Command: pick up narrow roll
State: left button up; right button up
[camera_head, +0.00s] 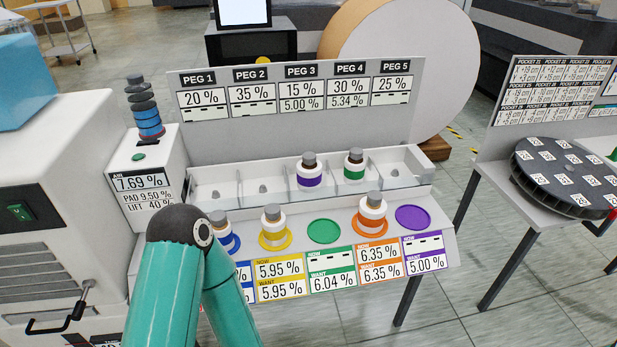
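I cannot make out a thing that is clearly the narrow roll. A teal arm link with a black joint, mine, rises at the lower left and hides part of the bench front. Neither of my grippers shows.
A bench has a bottle with a purple band (309,171) and one with a green band (354,166) in its rack. Bottles stand on the yellow (273,228) and orange (370,214) discs. A black numbered turntable (566,178) is at right. Floor shows between the benches.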

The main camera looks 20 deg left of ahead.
aim_at(308, 168)
jog(key=u, duration=0.05)
jog(key=i, duration=0.9)
jog(key=z, duration=0.1)
